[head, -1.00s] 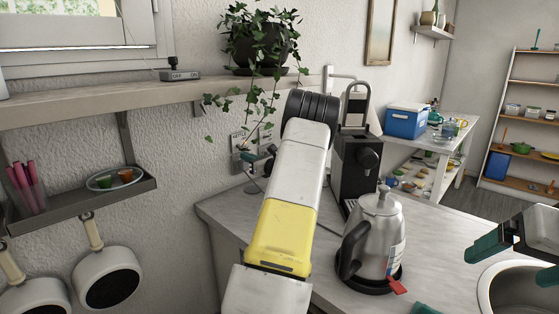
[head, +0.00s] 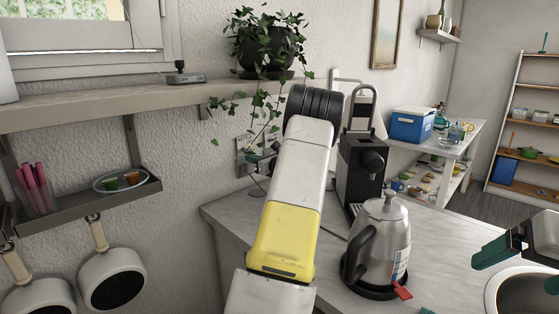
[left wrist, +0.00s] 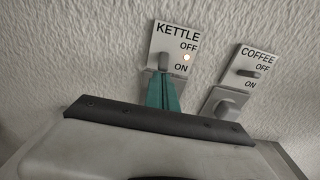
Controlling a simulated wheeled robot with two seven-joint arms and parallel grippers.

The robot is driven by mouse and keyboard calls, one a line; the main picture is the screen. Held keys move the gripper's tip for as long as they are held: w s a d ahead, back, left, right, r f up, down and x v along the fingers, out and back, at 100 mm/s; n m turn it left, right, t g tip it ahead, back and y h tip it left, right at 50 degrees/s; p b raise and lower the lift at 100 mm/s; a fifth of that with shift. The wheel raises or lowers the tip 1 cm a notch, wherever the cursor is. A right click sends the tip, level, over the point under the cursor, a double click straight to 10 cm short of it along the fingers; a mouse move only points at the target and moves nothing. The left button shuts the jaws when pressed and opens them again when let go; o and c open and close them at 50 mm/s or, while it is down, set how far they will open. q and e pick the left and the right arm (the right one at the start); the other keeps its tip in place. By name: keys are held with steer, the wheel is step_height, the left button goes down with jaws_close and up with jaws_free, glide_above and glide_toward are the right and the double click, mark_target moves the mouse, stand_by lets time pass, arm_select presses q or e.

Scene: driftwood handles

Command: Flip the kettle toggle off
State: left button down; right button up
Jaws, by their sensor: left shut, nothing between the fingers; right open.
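The kettle switch plate (left wrist: 176,50), marked KETTLE, OFF and ON, is on the wall in the left wrist view. Its small grey toggle (left wrist: 164,61) stands beside a lit warm indicator light (left wrist: 187,57). I cannot tell clearly which way the toggle is set. My left gripper (left wrist: 163,82) is shut and empty, its teal fingertips just below the toggle and seemingly touching it. In the head view the left gripper (head: 264,158) is at the wall plates, partly behind my arm. My right gripper (head: 493,250) is open and empty at the right edge.
A COFFEE switch plate (left wrist: 252,68) is close on the right, with a grey knob (left wrist: 222,104) below it. A metal kettle (head: 380,245) and a black coffee machine (head: 362,170) stand on the counter (head: 440,235). Ivy (head: 262,100) hangs above the plates.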

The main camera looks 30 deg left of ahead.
arm_select(q)
steer(key=shift+d+r, duration=0.1)
steer(key=shift+r, duration=0.05)
steer(key=h, duration=0.1)
steer(key=r+h, duration=0.1)
steer(key=h, duration=0.1)
steer(key=r+g+h, duration=0.1)
steer(key=shift+d+r, duration=0.2)
steer(key=shift+d, duration=0.05)
steer(key=shift+r, duration=0.15)
steer(key=shift+r, duration=0.75)
steer(key=shift+a+r, duration=0.1)
glide_toward(246, 150)
steer(key=shift+v, duration=1.15)
